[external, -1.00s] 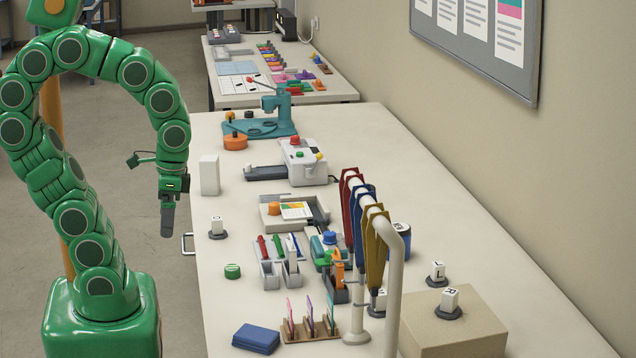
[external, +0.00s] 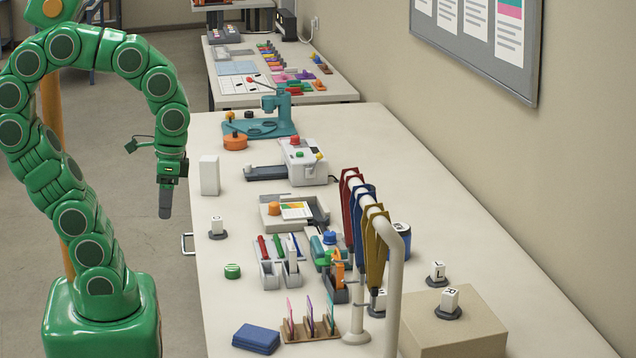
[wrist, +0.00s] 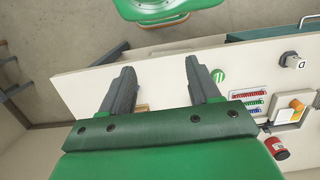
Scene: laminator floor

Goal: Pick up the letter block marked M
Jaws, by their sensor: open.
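My gripper (external: 165,212) hangs pointing down, beyond the left edge of the long table. In the wrist view its two fingers (wrist: 160,66) are spread apart with nothing between them. Several white letter blocks stand on dark round bases. One block (external: 380,298) sits behind the white pole, partly hidden, and its letter cannot be read for sure. A block that seems marked L (external: 438,269) stands at the right. A block that seems marked R (external: 450,298) stands on a tan box. Another block (external: 217,224) is near the left table edge; the wrist view shows a block marked D (wrist: 292,61).
A white curved pole (external: 392,290) with hanging red, blue and yellow pieces rises at the front right. The tan box (external: 455,330) is beside it. Pen holders, a slotted rack (external: 312,333) and blue pads (external: 256,338) crowd the front. The right table side is mostly clear.

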